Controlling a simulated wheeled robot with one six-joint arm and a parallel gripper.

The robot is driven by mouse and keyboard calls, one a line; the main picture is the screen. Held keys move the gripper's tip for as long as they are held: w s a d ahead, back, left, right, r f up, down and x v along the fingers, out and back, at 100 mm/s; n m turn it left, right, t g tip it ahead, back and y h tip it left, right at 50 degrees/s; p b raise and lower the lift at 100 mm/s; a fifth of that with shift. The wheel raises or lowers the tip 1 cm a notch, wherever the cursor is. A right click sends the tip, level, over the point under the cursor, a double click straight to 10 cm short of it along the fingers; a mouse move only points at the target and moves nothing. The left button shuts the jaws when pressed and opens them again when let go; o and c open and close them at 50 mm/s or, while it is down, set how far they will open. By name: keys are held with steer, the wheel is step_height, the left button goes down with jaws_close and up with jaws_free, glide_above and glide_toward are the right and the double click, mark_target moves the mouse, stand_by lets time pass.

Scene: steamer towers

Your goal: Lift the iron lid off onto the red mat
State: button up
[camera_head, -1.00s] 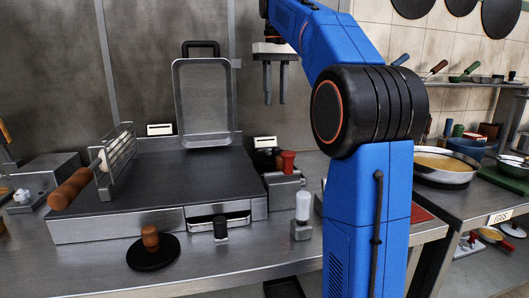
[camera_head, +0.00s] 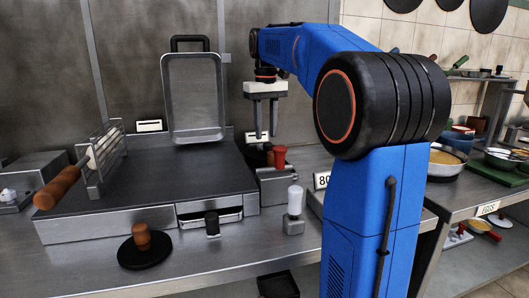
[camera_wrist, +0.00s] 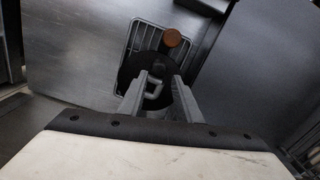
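A dark round lid with a grey loop handle (camera_wrist: 134,66) lies below my gripper in the wrist view; I take it for the iron lid. In the head view, a small part of this dark lid (camera_head: 256,158) shows behind the red-topped item. My gripper (camera_head: 266,137) points down over it, fingers apart and empty. In the wrist view the handle appears between the fingertips (camera_wrist: 158,84); whether they reach down around it I cannot tell. The red mat is not visible now; my arm covers the area to the right.
A red-topped item (camera_head: 279,154) stands close beside the lid. A white-topped bottle (camera_head: 295,202) stands in front. A black disc with a wooden knob (camera_head: 145,250) lies near the counter's front. An upright grey tray (camera_head: 195,95) stands left of my gripper.

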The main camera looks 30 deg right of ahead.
mark_target(268, 143)
steer(key=shift+s+d+f, duration=0.1)
steer(key=shift+s+f, duration=0.05)
steer(key=shift+f, duration=1.15)
steer(key=shift+s+d+f, duration=0.1)
steer(key=shift+f, duration=1.15)
jaws_close()
step_height(268, 143, up, 10)
steer(key=shift+r, duration=0.1)
